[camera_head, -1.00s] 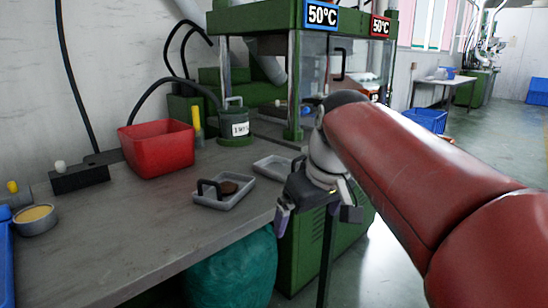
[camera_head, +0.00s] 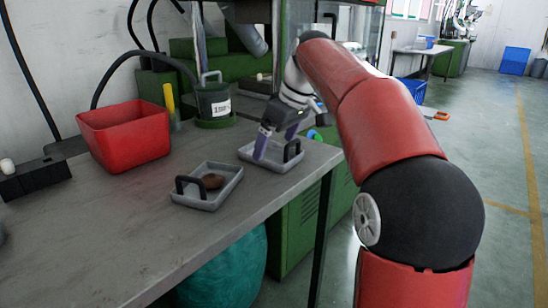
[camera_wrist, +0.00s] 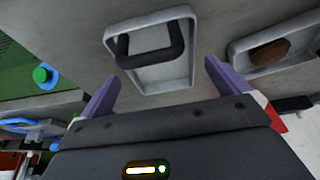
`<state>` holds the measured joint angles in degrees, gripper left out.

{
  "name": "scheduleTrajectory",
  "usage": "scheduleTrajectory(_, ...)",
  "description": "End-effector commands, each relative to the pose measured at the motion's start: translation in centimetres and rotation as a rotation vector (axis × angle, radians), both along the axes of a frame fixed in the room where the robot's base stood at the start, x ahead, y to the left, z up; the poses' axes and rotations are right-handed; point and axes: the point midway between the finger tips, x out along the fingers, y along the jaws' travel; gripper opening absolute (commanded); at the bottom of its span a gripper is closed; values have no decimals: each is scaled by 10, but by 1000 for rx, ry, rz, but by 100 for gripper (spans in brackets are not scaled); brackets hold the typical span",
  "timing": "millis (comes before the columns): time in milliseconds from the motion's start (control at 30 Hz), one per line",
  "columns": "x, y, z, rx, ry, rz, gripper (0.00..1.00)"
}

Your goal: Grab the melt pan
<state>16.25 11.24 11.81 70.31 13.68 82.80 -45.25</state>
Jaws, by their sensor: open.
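Two shallow grey pans with black handles lie on the workbench; I cannot tell which one is called the melt pan. The right pan (camera_head: 248,157) looks empty, and it also shows in the wrist view (camera_wrist: 188,73). Its black handle (camera_wrist: 150,58) stands up at one end. The left pan (camera_head: 228,189) holds a brown lump (camera_head: 213,181). My gripper (camera_head: 272,148) is open and empty at the right pan. In the wrist view, its two purple fingers (camera_wrist: 160,88) are spread wide on either side of the handle, short of it.
A red bin (camera_head: 125,137) and a green pot (camera_head: 213,103) stand behind the pans. A green machine (camera_head: 245,50) rises at the back. The workbench (camera_head: 130,225) is clear in front of the pans; its right edge lies close to the right pan.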

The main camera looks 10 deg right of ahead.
Motion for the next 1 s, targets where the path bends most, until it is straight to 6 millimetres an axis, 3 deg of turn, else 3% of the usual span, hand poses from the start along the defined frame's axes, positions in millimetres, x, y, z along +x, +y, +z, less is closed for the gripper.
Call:
scheduleTrajectory(133,5,5,-18,0,0,0,100)
scheduleTrajectory(433,7,6,-21,-1,-1,0,99)
scheduleTrajectory(767,7,6,-21,-1,-1,0,56)
scheduleTrajectory(1000,7,6,-20,-1,-2,-1,56)
